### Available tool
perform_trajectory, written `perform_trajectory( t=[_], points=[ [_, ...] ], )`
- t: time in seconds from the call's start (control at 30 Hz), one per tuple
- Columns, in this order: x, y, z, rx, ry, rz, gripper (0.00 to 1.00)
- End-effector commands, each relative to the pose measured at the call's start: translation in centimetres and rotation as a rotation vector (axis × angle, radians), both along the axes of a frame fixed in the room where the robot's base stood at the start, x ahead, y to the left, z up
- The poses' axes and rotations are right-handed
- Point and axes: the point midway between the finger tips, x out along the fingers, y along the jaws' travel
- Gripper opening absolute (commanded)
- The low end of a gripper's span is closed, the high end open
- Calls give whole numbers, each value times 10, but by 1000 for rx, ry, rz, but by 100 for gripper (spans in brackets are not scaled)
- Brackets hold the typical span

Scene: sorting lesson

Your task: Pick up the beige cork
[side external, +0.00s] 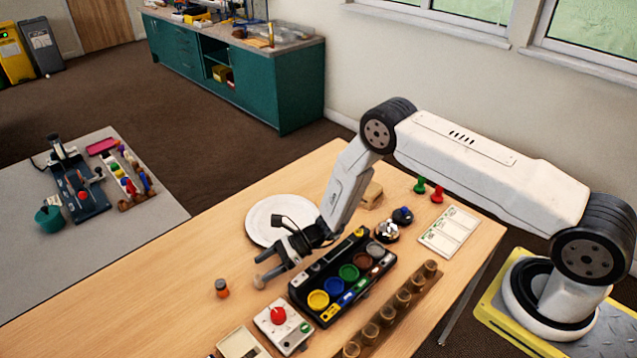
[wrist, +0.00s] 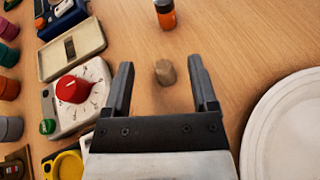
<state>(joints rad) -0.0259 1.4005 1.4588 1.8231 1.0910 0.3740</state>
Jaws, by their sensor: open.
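The beige cork (wrist: 165,72) lies on the wooden table, between and a little beyond my open fingers in the wrist view. In the side view the cork (side external: 259,282) is small and shows just beside the fingertips. My gripper (wrist: 160,85) is open and empty, with a finger on each side of the cork's line. In the side view my gripper (side external: 274,272) reaches down low over the table, in front of the white plate. I cannot tell its exact height above the table.
An orange bottle with a dark cap (side external: 221,288) stands beyond the cork. A box with a red knob (wrist: 74,90) is left of the left finger. A white plate (wrist: 290,125) is to the right. A black tray of coloured pots (side external: 298,290) sits close by.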

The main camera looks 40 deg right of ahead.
Motion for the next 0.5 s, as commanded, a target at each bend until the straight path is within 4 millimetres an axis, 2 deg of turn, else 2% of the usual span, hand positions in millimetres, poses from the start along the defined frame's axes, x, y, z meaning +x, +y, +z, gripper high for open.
perform_trajectory(
  t=[0.3, 0.5],
  points=[
    [-1, 0, -29, -1, 1, 0, 74],
    [7, 21, -36, 0, -1, 3, 74]
  ],
)
